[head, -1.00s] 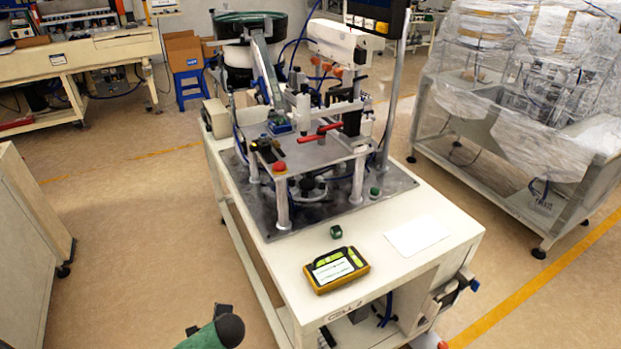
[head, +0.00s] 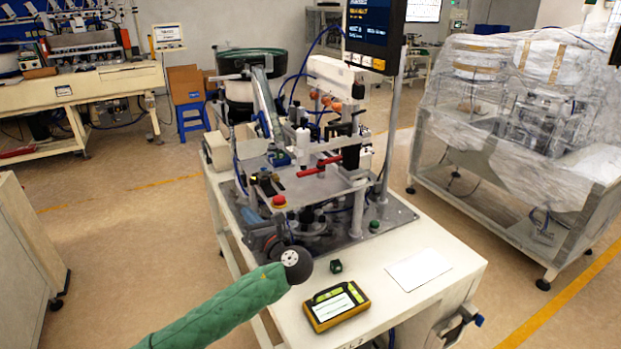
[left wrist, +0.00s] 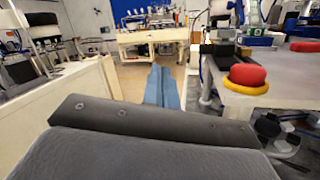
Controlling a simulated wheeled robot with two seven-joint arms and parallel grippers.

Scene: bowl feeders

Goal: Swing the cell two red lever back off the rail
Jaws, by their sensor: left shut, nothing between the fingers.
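The red lever (head: 320,167) lies across the top plate (head: 303,188) of the machine on the cell cart, in front of the white upright cylinder. Whether it touches the rail is too small to tell. My left gripper (head: 258,222) is low at the cart's front left corner, left of and below the lever and apart from it. My green-sleeved arm and dark wrist partly hide it. In the left wrist view its blue fingers (left wrist: 162,78) are together and empty, pointing along the cart's left side. My right gripper is not in view.
A red button (head: 279,201) on a yellow ring sits at the plate's front left corner; it also shows in the left wrist view (left wrist: 262,72). Left floor is clear.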

